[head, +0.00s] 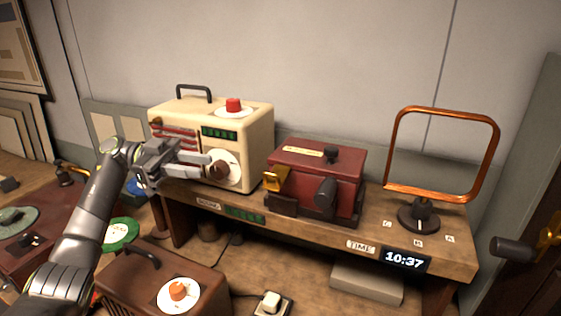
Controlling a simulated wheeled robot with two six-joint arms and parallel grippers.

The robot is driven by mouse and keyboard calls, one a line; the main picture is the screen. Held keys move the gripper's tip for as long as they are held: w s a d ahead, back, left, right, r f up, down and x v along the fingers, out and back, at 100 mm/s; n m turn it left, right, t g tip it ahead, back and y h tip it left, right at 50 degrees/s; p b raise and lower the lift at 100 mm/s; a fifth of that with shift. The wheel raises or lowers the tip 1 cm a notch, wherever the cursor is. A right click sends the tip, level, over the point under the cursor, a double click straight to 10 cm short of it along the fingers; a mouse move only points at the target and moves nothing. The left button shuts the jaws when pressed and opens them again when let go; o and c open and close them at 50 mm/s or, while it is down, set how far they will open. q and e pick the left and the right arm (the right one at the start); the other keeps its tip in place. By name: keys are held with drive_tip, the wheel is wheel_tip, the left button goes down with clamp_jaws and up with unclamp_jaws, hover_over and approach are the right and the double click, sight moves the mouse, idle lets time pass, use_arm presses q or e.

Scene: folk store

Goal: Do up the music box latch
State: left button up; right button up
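The music box (310,165) is a dark red box with a paper label and a small black knob on its lid. It stands on the wooden bench shelf (440,240), right of a cream radio. Its lid looks down. A gold latch (276,180) sticks out at its left front corner; whether it is fastened I cannot tell. A dark cylindrical handle (325,192) is on its front. My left gripper (207,166) is in front of the radio, left of and apart from the latch. Its fingers are parted with nothing visible between them. My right gripper is out of view.
The cream radio (180,115) has a brown dial knob just beyond my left fingertips. A copper loop (400,150) on a black base stands at right. A brown box (140,285) with an orange knob and a small switch (271,303) are lower in front.

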use_arm(q)
drive_tip(key=p, duration=0.3)
approach(277, 177)
drive_tip(key=d+p, duration=0.1)
drive_tip(key=d, duration=0.2)
drive_tip(key=d+p, duration=0.2)
drive_tip(key=d, duration=0.1)
drive_tip(key=s+d+p, duration=0.1)
drive_tip(key=d, duration=0.2)
drive_tip(key=shift+d, duration=0.1)
drive_tip(key=shift+d+p, duration=0.25)
drive_tip(key=shift+p, duration=0.1)
drive_tip(key=shift+d+f, duration=0.1)
drive_tip(key=shift+d, duration=0.05)
clamp_jaws()
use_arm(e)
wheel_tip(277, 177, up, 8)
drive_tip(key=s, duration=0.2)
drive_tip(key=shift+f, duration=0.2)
